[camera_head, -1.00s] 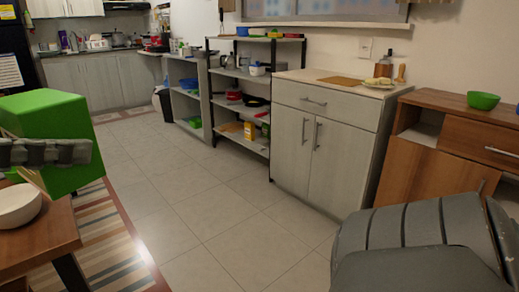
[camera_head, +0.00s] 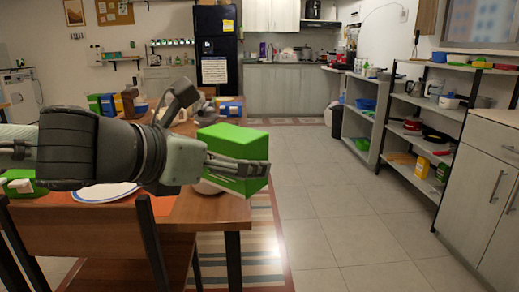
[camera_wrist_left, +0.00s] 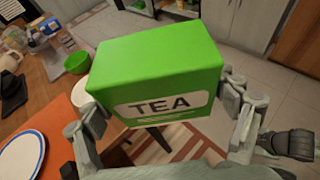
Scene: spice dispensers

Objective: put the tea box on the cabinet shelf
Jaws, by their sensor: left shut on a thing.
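The tea box (camera_head: 222,140) is a bright green block held above the front right corner of the wooden table in the head view. Its face with the word TEA shows upright in the left wrist view (camera_wrist_left: 160,70). My left gripper (camera_head: 240,165) is shut on it, with a finger on either side of the box in the left wrist view (camera_wrist_left: 166,105). A pale cabinet (camera_head: 487,190) with doors stands at the right edge of the head view. A brown wooden cabinet (camera_wrist_left: 299,42) shows partly at the wrist view's top right.
The wooden table (camera_head: 212,212) carries a plate (camera_head: 105,191) and several boxes. A chair (camera_head: 90,228) stands in front of it. An open shelf rack (camera_head: 437,110) with several kitchen items stands at right. The tiled floor (camera_head: 340,215) between is clear.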

